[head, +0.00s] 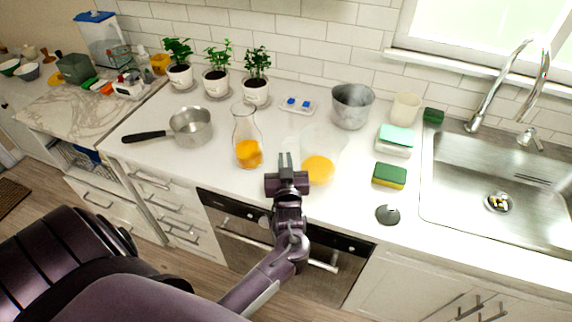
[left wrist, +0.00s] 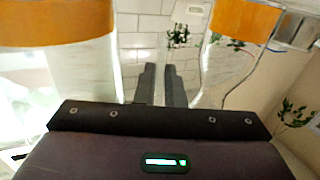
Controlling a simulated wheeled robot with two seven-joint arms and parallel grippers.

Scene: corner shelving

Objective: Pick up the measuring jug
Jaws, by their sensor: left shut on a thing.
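The measuring jug (head: 334,146) is clear, with orange liquid in its bottom, and stands upright on the white counter. In the left wrist view, which looks upside down, the jug's orange liquid (left wrist: 52,22) fills the upper left. My left gripper (head: 286,160) is at the jug's left side, its narrow fingers close together. It is shut on the jug, though the exact grip on the clear material is hard to see. The fingers also show in the left wrist view (left wrist: 160,85). My right gripper is in neither view.
A glass carafe (head: 245,125) with orange liquid stands close left of my gripper. A saucepan (head: 190,127), potted plants (head: 256,92) and a metal pot (head: 352,105) stand around. A green-yellow sponge (head: 389,175) and a grey disc (head: 388,214) lie to the right, before the sink (head: 450,205).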

